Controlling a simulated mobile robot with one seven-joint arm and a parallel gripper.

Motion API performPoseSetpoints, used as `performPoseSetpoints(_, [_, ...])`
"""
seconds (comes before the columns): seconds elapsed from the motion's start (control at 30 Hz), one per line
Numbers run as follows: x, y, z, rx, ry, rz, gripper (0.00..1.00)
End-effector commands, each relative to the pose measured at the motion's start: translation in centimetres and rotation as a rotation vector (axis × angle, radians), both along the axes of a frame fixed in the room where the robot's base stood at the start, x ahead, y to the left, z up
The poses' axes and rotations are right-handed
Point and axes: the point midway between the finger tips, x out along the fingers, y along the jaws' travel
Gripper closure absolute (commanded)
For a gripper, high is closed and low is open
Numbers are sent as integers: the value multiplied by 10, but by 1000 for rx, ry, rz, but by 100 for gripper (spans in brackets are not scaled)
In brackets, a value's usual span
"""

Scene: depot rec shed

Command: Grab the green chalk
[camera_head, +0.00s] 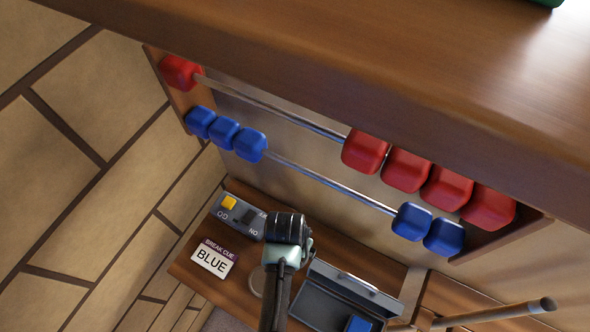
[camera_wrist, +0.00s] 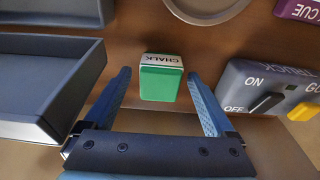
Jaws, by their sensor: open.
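The green chalk (camera_wrist: 160,83) is a small green block with a white band reading CHALK. In the wrist view it stands on the brown wooden surface, near the middle of the picture. My gripper (camera_wrist: 159,74) is open and empty, with one blue finger on each side of the chalk in the picture and a gap on both sides. I cannot tell how far the fingertips are above it. In the head view my arm's dark wrist hides the fingers and the chalk.
A grey open case (camera_wrist: 45,85) lies left of the chalk; it also shows in the head view (camera_head: 330,305). A switch box (camera_wrist: 262,88) stands at right. The BREAK CUE sign (camera_head: 212,260), a wooden stick (camera_head: 505,311) and the bead rack (camera_head: 310,125) are nearby.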

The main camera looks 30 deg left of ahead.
Motion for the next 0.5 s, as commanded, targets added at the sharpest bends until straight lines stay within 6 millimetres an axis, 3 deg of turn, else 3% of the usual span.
performPoseSetpoints(0.17, [0,0,0,0,0,0,12])
performPoseSetpoints(0.5, [0,0,0,0,0,0,73])
